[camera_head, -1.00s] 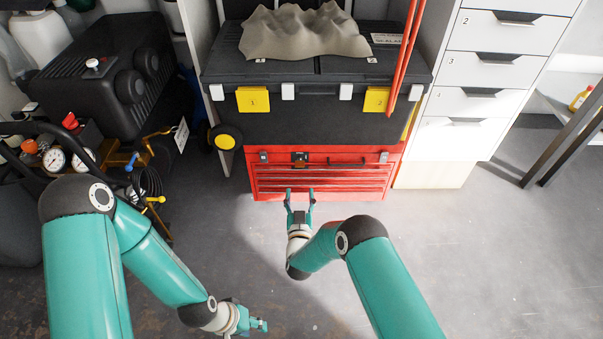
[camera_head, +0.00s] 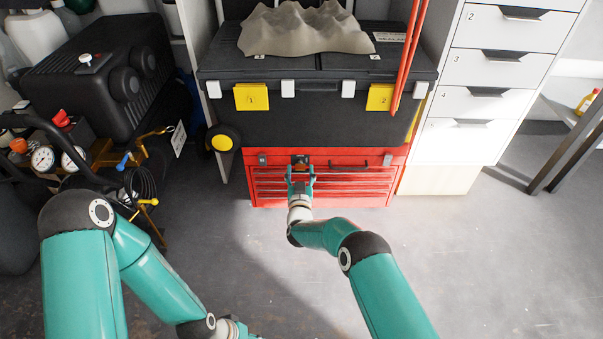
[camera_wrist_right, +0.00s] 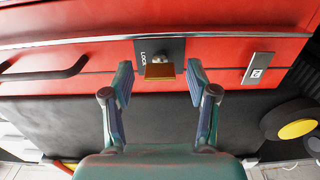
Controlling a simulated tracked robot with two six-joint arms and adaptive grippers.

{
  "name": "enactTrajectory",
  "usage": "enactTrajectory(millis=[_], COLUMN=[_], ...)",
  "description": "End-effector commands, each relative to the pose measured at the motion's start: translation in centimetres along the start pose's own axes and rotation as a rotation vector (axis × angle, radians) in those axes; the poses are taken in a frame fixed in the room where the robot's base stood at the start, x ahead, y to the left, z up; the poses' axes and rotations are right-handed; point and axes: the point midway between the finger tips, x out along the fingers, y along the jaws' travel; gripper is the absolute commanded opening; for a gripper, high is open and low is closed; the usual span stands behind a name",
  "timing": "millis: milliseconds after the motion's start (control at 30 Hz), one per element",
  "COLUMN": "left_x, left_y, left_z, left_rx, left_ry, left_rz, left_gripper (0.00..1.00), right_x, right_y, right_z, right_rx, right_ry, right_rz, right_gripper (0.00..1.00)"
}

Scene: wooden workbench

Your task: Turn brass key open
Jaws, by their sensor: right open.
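The brass key (camera_wrist_right: 160,71) sticks out of a dark plate marked LOCK (camera_wrist_right: 174,48) on the front of the red tool chest (camera_head: 380,176). In the right wrist view its flat bow lies crosswise, its wide side spanning left to right. My right gripper (camera_wrist_right: 160,80) is open, with one finger on each side of the key and a gap on both sides. In the head view the right gripper (camera_head: 300,176) is at the lock and partly covers it. My left gripper (camera_head: 236,330) is low at the bottom edge, partly cut off.
A dark handle (camera_wrist_right: 45,70) and a silver latch (camera_wrist_right: 257,68) flank the lock. A large black toolbox (camera_head: 310,120) stands above the red chest. A black compressor (camera_head: 105,65) is at left and white drawers (camera_head: 505,60) at right. Grey floor is clear in front.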

Motion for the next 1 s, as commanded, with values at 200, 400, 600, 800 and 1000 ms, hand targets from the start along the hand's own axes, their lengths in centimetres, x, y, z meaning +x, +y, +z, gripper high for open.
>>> enactTrajectory(millis=[200, 400, 600, 800, 1000], left_x=[0.0, -0.02, 0.0, 0.0, 0.0], left_y=[0.0, -0.03, 0.0, 0.0, 0.0], left_z=[0.0, -0.04, 0.0, 0.0, 0.0], left_rx=[0.0, -0.001, 0.0, 0.0, 0.0], left_ry=[0.0, 0.001, 0.0, 0.0, 0.0], left_rz=[0.0, 0.0, 0.0, 0.0, 0.0], left_gripper=[0.4, 0.4, 0.4, 0.4, 0.4], right_x=[-0.01, 0.01, 0.01, 0.03, 0.05], right_y=[0.03, 0.65, 0.21, 0.17, 0.15], right_z=[-0.02, -0.05, -0.02, -0.02, -0.04], right_rx=[0.0, 0.0, -0.011, -0.073, -0.199], right_ry=[0.0, 0.0, 0.001, 0.001, 0.001], right_rz=[0.0, 0.001, 0.003, 0.004, 0.003], right_gripper=[0.27, 0.0, 0.0, 0.0, 0.0])
